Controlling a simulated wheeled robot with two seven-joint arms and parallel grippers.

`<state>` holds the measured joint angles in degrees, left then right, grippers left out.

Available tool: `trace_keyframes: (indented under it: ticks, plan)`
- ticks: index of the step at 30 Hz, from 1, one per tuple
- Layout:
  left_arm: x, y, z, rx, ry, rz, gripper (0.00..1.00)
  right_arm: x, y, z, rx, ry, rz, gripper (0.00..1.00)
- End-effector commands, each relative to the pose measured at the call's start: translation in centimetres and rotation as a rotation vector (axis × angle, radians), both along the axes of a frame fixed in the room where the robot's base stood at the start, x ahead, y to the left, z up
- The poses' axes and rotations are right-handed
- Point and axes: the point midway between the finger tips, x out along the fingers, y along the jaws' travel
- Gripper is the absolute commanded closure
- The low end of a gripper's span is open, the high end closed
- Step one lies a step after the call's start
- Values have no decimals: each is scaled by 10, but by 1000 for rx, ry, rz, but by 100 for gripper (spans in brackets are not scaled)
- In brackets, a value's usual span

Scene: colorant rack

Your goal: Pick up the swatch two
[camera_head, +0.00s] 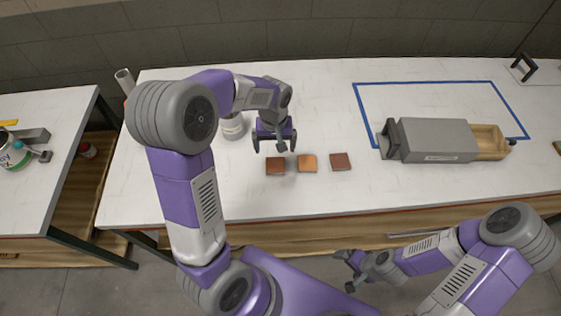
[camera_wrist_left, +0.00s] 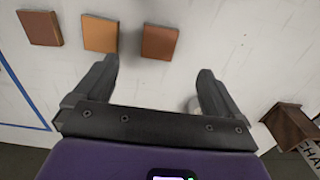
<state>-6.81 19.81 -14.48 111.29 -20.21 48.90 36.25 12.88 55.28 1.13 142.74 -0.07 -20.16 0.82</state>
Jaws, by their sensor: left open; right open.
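Three small square swatches lie in a row on the white table. The left one is brown (camera_head: 275,166), the middle one orange-tan (camera_head: 307,163) and the right one dark reddish brown (camera_head: 340,161). I see no labels on them. In the left wrist view the order is reversed: dark reddish brown (camera_wrist_left: 40,27), orange-tan (camera_wrist_left: 99,33), brown (camera_wrist_left: 159,42). My left gripper (camera_head: 275,146) is open and empty, closest to the brown swatch; its fingers (camera_wrist_left: 157,67) point toward that one. My right gripper (camera_head: 345,270) is open and empty, low in front of the table edge.
A white container (camera_head: 232,127) stands behind my left arm. A grey case (camera_head: 437,140) with a wooden drawer (camera_head: 488,141) sits at the right, partly inside a blue taped outline (camera_head: 430,83). A side table (camera_head: 40,180) stands left across a gap. Clear table surrounds the swatches.

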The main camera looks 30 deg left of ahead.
Motion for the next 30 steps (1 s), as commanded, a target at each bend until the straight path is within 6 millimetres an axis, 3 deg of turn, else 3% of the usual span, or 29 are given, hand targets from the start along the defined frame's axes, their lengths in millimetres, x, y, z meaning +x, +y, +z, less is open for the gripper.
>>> trace_keyframes:
  ticks: [3,9,30]
  plan:
    - [0,0,-24,0,0,-1,2,0,0,-23,0,0,0,7]
    - [0,0,-43,-1,0,-1,2,0,0,-43,0,-1,0,7]
    - [-2,4,-119,0,1,-1,2,1,0,-61,0,-1,0,7]
